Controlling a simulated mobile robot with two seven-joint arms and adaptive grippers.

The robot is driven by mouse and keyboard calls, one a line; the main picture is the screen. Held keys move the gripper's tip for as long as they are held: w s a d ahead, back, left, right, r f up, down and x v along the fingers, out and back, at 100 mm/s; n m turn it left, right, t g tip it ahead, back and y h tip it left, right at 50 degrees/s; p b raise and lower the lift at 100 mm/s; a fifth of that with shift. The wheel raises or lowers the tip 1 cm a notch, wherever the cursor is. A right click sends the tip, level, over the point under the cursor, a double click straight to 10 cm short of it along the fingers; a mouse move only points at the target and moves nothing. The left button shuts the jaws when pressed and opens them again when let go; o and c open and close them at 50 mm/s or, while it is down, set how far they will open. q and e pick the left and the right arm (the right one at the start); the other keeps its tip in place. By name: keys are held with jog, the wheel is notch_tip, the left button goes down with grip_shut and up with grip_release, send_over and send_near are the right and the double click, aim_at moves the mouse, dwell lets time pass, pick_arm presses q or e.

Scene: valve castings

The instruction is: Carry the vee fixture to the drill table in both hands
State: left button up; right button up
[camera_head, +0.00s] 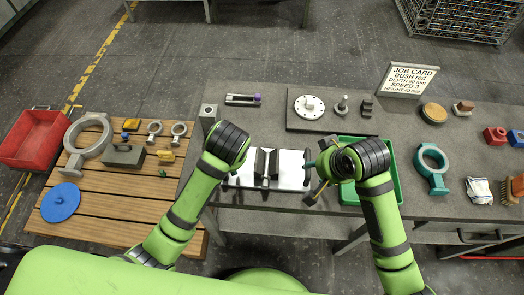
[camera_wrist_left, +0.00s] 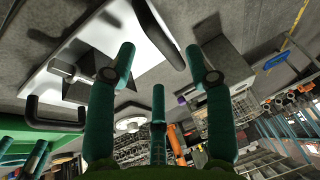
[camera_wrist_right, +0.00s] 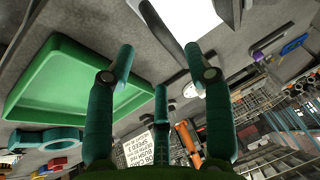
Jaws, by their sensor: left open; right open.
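The vee fixture is a white plate (camera_head: 289,178) with a dark vee block (camera_head: 265,165) in its middle and dark handles at its ends; it lies on the grey bench. I cannot tell which thing is the drill table.
A green tray (camera_head: 394,172) lies right of the fixture, close under my right wrist. A dark slab (camera_head: 325,126) behind it bears a round drilled disc (camera_head: 309,106). A slatted wooden table (camera_head: 105,207) with castings is at left.

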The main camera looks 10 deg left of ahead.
pick_arm(q)
jog(key=shift+w+d+r, duration=0.1)
jog(key=shift+w+r, duration=0.45)
jog(key=shift+r, duration=0.25)
pick_arm(e)
jog(key=shift+w+a+r, duration=0.25)
jog(key=shift+w+r, duration=0.25)
jog(key=shift+r, duration=0.15)
pick_arm(q)
jog(key=shift+x, duration=3.6)
pick_arm(e)
jog(key=shift+x, duration=3.6)
jog(key=shift+a, duration=0.1)
pick_arm(q)
grip_shut()
pick_arm(e)
grip_shut()
pick_arm(q)
jog(key=shift+w+r, duration=0.25)
jog(key=shift+r, duration=0.05)
pick_arm(e)
jog(key=shift+w+r, duration=0.2)
jog(key=shift+r, duration=0.1)
